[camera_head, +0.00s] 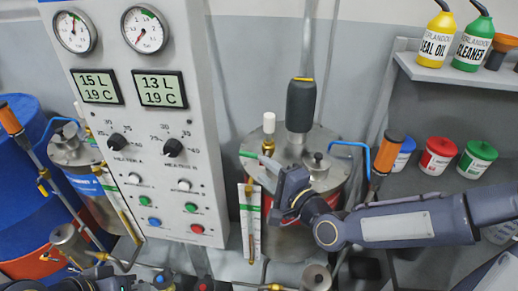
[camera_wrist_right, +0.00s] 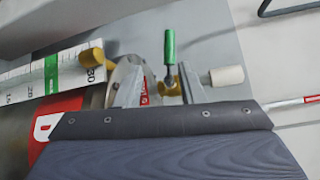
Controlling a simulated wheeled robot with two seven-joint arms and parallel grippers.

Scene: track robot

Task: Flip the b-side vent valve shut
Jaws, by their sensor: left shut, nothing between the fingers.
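The b-side vent valve is a small brass valve with a green lever (camera_head: 248,155), below a white cap (camera_head: 269,122) beside the right-hand tank. In the head view the lever points left, across the upright stem. In the right wrist view the green lever (camera_wrist_right: 169,47) stands up from the brass body, with the white cap (camera_wrist_right: 226,75) to its right. My right gripper (camera_head: 270,163) is close to the valve. Its fingers (camera_wrist_right: 160,92) are apart, with the valve just beyond their tips; contact cannot be told. My left gripper (camera_head: 95,284) shows only partly at the bottom edge, shut and empty.
The control panel (camera_head: 155,150) with gauges and knobs stands left of the valve. The right-hand tank (camera_head: 328,145) is behind my right gripper. A scale strip (camera_head: 249,218) hangs below the valve. An orange-handled lever (camera_head: 386,152) rises right of the tank. A shelf (camera_head: 455,72) holds bottles.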

